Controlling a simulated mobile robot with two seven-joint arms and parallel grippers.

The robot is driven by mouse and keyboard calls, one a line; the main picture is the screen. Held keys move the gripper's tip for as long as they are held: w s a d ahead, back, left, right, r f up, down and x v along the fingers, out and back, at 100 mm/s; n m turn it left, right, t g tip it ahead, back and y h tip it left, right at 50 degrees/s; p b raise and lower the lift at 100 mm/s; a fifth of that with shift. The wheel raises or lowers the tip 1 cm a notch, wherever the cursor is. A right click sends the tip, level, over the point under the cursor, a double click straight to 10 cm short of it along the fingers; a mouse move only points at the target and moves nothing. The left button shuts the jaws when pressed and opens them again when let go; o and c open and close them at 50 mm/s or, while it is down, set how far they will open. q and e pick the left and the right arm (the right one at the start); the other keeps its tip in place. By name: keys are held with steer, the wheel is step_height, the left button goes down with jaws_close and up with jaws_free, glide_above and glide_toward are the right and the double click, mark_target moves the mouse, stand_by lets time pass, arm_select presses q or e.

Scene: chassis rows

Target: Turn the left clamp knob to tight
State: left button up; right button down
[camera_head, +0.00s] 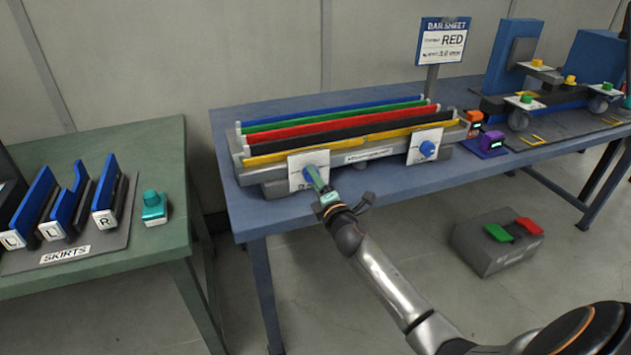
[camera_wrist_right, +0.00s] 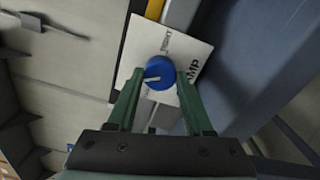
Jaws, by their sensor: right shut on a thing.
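The left clamp knob (camera_head: 309,174) is blue and sits on a white label plate (camera_head: 296,181) at the left front of the bar rack. In the right wrist view the blue knob (camera_wrist_right: 160,73) has a pale pointer mark toward its lower left. Its plate (camera_wrist_right: 190,48) shows the word "TIGHT" and part of "CLAMP". My right gripper (camera_head: 318,180) reaches the knob from the front. Its green fingers (camera_wrist_right: 158,80) are shut on the knob's two sides. The right clamp knob (camera_head: 428,148) is also blue, on its own plate. My left gripper is not in view.
The rack (camera_head: 360,158) holds blue, green, red, black and yellow bars on a blue table (camera_head: 225,130). A green table (camera_head: 170,215) with skirts is at left. A grey box (camera_head: 495,250) with green and red pedals is on the floor.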

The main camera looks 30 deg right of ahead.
steer(key=m, duration=0.5)
steer(key=shift+m+p, duration=0.3)
steer(key=shift+m, duration=0.1)
steer(key=m+p, duration=0.1)
steer(key=m, duration=0.4)
steer(key=m+p, duration=0.1)
steer(key=m, duration=0.2)
steer(key=m+p, duration=0.1)
steer(key=m, duration=0.2)
steer(key=shift+m+p, duration=0.3)
steer(key=shift+p, duration=0.05)
steer(key=m, duration=0.2)
steer(key=shift+m+p, duration=0.3)
steer(key=shift+p, duration=0.05)
steer(key=shift+m, duration=0.9)
arm_select(q)
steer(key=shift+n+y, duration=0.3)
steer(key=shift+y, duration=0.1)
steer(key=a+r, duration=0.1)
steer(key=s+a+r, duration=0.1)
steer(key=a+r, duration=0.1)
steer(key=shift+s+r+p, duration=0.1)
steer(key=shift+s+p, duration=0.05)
steer(key=shift+p, duration=0.15)
arm_select(e)
steer(key=shift+m, duration=0.5)
